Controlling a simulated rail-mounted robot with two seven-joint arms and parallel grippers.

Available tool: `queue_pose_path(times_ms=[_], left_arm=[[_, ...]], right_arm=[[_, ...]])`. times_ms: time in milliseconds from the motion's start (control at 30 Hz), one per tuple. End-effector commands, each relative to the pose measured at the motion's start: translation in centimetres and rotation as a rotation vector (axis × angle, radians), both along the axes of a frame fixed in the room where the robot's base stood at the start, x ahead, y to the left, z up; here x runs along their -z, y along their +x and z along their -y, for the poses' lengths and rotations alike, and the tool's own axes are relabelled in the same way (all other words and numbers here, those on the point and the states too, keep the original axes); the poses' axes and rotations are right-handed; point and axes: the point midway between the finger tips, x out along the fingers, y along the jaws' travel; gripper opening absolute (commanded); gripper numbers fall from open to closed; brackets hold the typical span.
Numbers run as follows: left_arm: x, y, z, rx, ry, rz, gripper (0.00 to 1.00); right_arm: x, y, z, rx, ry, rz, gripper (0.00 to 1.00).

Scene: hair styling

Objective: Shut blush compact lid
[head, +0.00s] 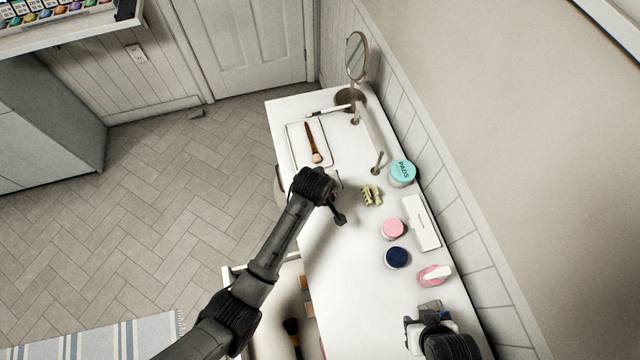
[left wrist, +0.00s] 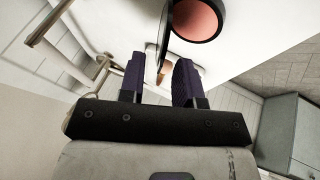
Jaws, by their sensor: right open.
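The blush compact shows in the left wrist view as a dark round case with a coral pan (left wrist: 198,18). Its lid (left wrist: 163,30) stands up nearly edge-on beside the pan, so the compact is open. My left gripper (left wrist: 159,84) has its two dark purple fingers apart, with the lid's lower end near the gap; I cannot tell if they touch it. In the head view my left arm hides most of the compact and the left fingers. My right gripper (head: 428,309) is open over the table's near right part, away from the compact.
On the white table are a tray (head: 294,130) with a brush, a round mirror (head: 356,55), a teal pads jar (head: 402,172), a hair clip (head: 371,195), pink (head: 393,228) and navy (head: 397,257) jars, a white box (head: 427,223) and a pink bottle (head: 432,277). An open drawer (head: 265,340) is below.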

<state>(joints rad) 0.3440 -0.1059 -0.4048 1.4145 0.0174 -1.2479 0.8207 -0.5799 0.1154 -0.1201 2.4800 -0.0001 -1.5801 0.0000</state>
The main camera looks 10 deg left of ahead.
Motion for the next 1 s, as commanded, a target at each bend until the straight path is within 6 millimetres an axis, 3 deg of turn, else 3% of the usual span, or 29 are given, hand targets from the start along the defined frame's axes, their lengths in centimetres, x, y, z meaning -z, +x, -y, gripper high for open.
queue_pose_path(times_ms=[500, 733, 1000], left_arm=[[-7.2, -3.9, -1.5, -0.001, -0.002, 0.002, 0.31], [-8.6, -4.6, -1.8, 0.000, 0.000, 0.001, 0.31], [-8.8, -4.8, -1.9, 0.000, 0.001, -0.001, 0.31]], right_arm=[[1.1, 0.0, 0.3, -0.006, -0.010, -0.001, 0.43], [1.3, 0.0, 0.2, -0.004, -0.007, 0.000, 0.43], [1.3, 0.0, 0.0, 0.000, 0.000, 0.000, 0.43]])
